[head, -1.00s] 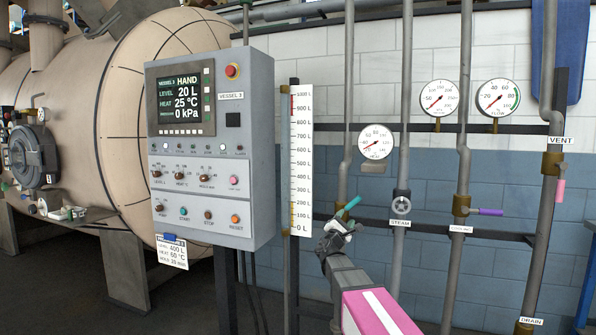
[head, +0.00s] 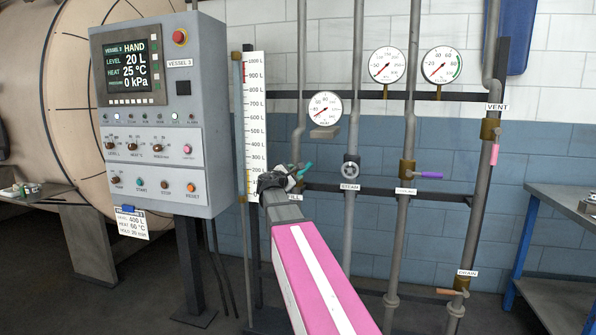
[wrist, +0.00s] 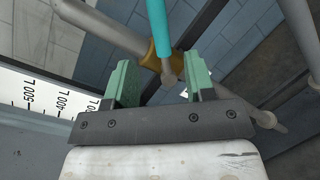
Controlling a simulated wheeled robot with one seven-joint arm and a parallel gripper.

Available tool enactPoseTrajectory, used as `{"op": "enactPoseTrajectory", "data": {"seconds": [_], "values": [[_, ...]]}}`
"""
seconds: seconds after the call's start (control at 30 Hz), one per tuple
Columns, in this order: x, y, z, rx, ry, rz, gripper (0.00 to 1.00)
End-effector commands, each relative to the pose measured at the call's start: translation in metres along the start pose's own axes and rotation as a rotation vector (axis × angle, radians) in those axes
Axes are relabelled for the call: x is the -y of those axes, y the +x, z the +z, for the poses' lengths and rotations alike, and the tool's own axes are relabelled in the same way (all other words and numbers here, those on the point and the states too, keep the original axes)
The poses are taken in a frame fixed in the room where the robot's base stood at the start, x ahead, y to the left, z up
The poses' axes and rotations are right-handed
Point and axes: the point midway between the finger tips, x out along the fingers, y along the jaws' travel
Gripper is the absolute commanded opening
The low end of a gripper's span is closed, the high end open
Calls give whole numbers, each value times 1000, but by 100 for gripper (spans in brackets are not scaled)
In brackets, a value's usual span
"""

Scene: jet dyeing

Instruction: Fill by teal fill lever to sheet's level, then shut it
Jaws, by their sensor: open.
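The teal fill lever (head: 305,170) sits on the pipe labelled FILL and slants up to the right in the head view. My gripper (head: 290,178) is right at it and partly hides the valve. In the wrist view the teal lever (wrist: 157,22) comes down from the top to a brass valve body (wrist: 150,55), in line with the gap of my open gripper (wrist: 160,72). Contact with the fingers is not clear. The sheet (head: 131,223) reads LEVEL 400 L. The panel display (head: 128,72) reads HAND, LEVEL 20 L, 25 °C, 0 kPa.
A white litre scale (head: 255,110) stands right of the grey control panel (head: 207,100). The steam handwheel (head: 350,171), purple cooling lever (head: 428,175), pink vent lever (head: 495,153) and orange drain lever (head: 447,292) lie to the right. A blue-framed bench (head: 540,205) stands far right.

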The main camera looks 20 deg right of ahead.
Motion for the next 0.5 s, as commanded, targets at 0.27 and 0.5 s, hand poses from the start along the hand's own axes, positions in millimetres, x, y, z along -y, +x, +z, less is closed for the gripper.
{"op": "enactPoseTrajectory", "data": {"seconds": [0.27, 0.5], "values": [[-2, 52, -1, 2, 1, 0, 50], [-1, 82, -1, 1, 1, 1, 50]]}}
